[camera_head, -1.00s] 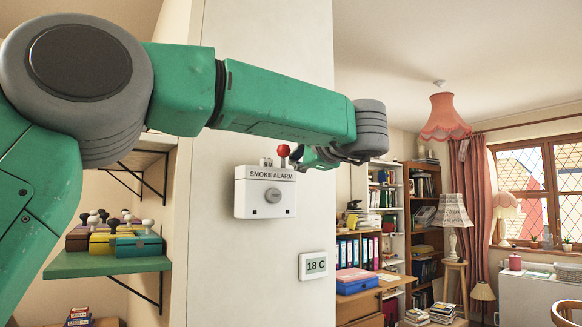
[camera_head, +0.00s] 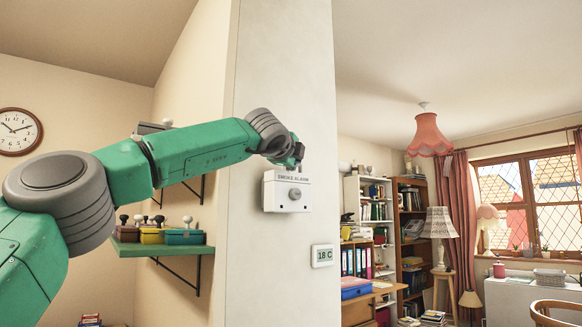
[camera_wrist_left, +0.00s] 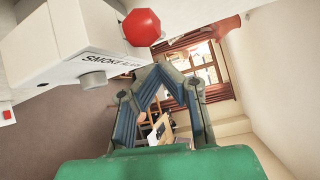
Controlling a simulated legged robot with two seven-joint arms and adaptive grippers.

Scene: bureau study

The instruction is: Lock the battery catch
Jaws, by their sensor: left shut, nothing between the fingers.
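The white box labelled SMOKE ALARM (camera_head: 300,206) is fixed to the pale wall column, with a round grey knob on its front. It fills the upper left of the left wrist view (camera_wrist_left: 40,55), appearing turned. I cannot tell which part is the catch. My left gripper (camera_head: 298,157) is just above the alarm's top. In the left wrist view its fingers (camera_wrist_left: 158,72) are shut and empty, beside the red ball and apart from it in the picture.
A thermostat reading 18 C (camera_head: 322,256) is on the wall below the alarm. A green shelf (camera_head: 160,249) with stamps and small boxes is left of the column. Bookcases (camera_head: 410,225) and a desk stand farther back right.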

